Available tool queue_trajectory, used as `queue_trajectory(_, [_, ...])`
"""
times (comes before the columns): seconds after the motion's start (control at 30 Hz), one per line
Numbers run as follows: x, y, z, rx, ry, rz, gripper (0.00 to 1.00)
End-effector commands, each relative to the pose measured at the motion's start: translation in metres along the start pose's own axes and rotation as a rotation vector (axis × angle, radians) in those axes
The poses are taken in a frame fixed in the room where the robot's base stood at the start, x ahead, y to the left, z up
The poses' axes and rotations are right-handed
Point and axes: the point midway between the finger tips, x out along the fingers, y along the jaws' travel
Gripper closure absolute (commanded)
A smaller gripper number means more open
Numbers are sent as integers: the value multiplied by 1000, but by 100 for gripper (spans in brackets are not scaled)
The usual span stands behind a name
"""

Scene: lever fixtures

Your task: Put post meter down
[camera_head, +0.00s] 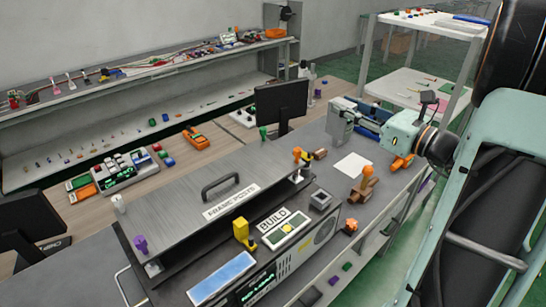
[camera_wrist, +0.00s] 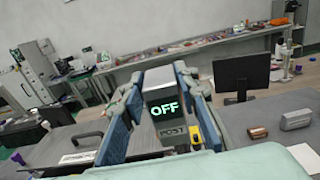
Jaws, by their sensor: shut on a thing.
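The post meter (camera_wrist: 162,112) is a grey box with a dark screen reading OFF in green and the word POST below it. It stands between the two blue-padded fingers of my gripper (camera_wrist: 163,118) in the wrist view. In the head view the meter (camera_head: 339,120) is upright at the far right part of the grey workbench (camera_head: 318,140), with my gripper (camera_head: 354,118) shut on it from the right. I cannot tell whether its base touches the bench. Its back is hidden in the wrist view.
A black monitor (camera_head: 281,105) stands left of the meter. A white sheet (camera_head: 353,165) and a brown block with an orange knob (camera_head: 364,187) lie nearer on the bench. A long grey cover with a handle (camera_head: 230,187) fills the front. A white shelf rack (camera_head: 415,88) stands behind right.

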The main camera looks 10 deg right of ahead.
Motion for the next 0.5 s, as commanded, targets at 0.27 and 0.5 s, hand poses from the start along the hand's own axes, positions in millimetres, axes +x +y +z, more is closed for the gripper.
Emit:
queue_trajectory(0.27, [18,15,-5,2,-1,6,100])
queue_trajectory(0.5, [66,52,-33,2,-1,7,100])
